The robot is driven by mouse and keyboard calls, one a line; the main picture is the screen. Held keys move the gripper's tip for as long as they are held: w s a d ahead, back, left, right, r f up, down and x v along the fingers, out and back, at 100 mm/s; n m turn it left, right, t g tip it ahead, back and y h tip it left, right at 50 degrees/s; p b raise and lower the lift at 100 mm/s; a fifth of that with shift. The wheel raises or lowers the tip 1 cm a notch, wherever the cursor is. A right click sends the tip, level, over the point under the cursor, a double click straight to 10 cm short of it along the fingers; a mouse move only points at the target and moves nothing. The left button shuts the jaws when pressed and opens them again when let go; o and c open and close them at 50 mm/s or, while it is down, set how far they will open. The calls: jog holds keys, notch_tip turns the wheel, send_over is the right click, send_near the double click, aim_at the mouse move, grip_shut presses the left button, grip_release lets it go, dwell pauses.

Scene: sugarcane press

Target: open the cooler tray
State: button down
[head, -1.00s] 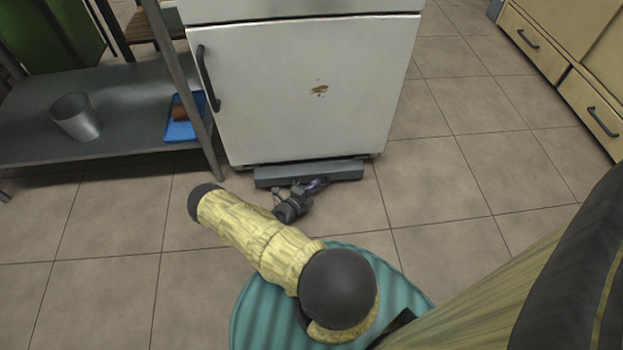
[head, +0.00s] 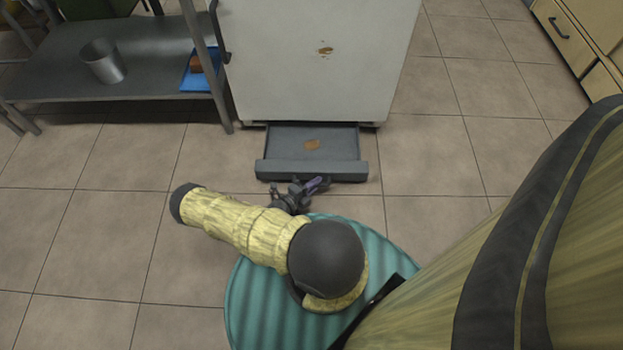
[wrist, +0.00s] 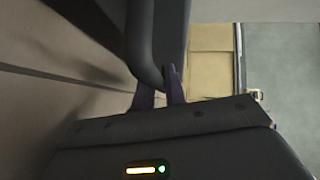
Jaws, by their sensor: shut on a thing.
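The grey cooler tray (head: 340,144) is pulled out from under the white cooler (head: 310,70), low over the floor. A brown stain or scrap lies on the tray's bottom, and its rear end is hidden under the cooler. My gripper (head: 318,184) is at the middle of the tray's front. In the wrist view its purple fingers (wrist: 160,92) are closed around a dark rounded bar, the tray handle (wrist: 143,50).
A metal shelf (head: 140,85) at the left holds a metal cup (head: 103,63) and a blue tray (head: 199,76) with a brown block. Its leg stands near the cooler. Drawers (head: 570,35) are at the far right. Tiled floor is clear at right of the cooler.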

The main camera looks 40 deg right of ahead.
jog(key=shift+w+a, duration=0.1)
jog(key=shift+a, duration=0.1)
jog(key=c, duration=1.7)
grip_release()
jog(key=shift+d, duration=0.1)
jog(key=a+r+p, duration=0.1)
jog(key=a, duration=0.4)
jog(key=a+p, duration=0.2)
jog(key=a, duration=0.4)
jog(key=a+r+p, duration=0.1)
jog(key=a+p, duration=0.1)
jog(key=a, duration=0.4)
jog(key=shift+w+a+r, duration=0.2)
jog(key=shift+a+r, duration=0.05)
jog(key=shift+r, duration=0.05)
jog(key=shift+d, duration=0.15)
